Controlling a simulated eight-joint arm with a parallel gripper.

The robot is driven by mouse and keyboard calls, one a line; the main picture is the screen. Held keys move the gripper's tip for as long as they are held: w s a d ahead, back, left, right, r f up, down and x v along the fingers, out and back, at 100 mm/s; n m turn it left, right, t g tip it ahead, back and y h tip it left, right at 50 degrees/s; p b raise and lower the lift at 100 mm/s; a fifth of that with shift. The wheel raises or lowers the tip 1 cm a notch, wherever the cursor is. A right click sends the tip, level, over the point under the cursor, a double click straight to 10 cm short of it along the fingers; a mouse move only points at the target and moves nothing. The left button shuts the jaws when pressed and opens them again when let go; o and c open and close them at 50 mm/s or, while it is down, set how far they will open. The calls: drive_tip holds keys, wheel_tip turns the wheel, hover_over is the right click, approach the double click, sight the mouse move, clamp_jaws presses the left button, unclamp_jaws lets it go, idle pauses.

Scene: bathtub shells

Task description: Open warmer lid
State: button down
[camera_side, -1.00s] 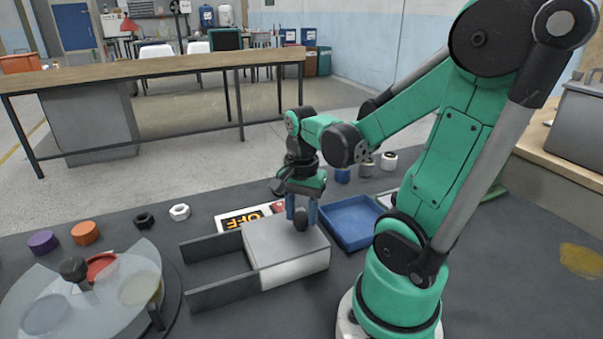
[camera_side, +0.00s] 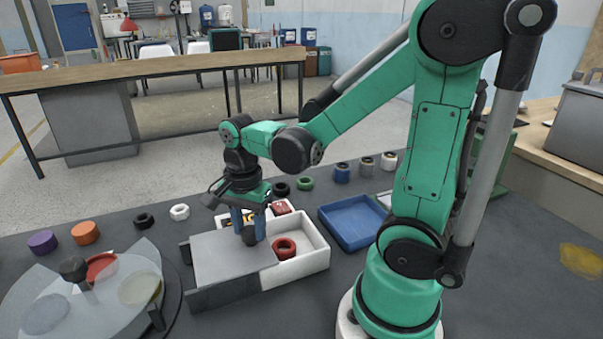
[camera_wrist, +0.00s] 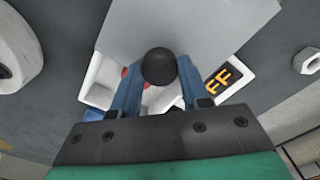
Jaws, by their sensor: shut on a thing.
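The warmer is a white box (camera_side: 312,262) with a flat grey sliding lid (camera_side: 225,258). The lid lies over dark rails (camera_side: 215,298) to the left of the box, and the box's right part is uncovered. A red ring (camera_side: 285,249) shows inside. My gripper (camera_side: 245,236) is shut on the lid's dark round knob (camera_side: 249,238). In the wrist view its two blue fingers stand on either side of the knob (camera_wrist: 159,67), with the grey lid (camera_wrist: 180,25) beyond it.
A blue tray (camera_side: 352,224) stands to the right. A round glass-covered stand (camera_side: 85,295) is at the left. Several coloured rings, such as the orange one (camera_side: 86,233), lie along the back. An OFF sign (camera_wrist: 229,77) is beside the box.

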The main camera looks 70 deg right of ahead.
sight(247, 232)
drive_tip(key=shift+c, duration=2.1)
unclamp_jaws()
drive_tip(key=shift+r, duration=2.8)
drive_tip(key=shift+a+n+t, duration=0.35)
drive_tip(key=shift+n+t, duration=0.05)
drive_tip(key=shift+n, duration=0.6)
drive_tip(key=a+n+t, duration=0.1)
drive_tip(key=n+t, duration=0.1)
drive_tip(key=n, duration=0.3)
drive_tip(key=w+a+n+t, duration=0.1)
drive_tip(key=a+n+t, duration=0.1)
drive_tip(key=n, duration=0.3)
drive_tip(key=a+n+t, duration=0.1)
drive_tip(key=n+t, duration=0.1)
drive_tip(key=n, duration=0.4)
drive_tip(key=shift+w+a+r, duration=0.15)
drive_tip(key=shift+a+r, duration=0.2)
drive_tip(key=shift+r, duration=0.05)
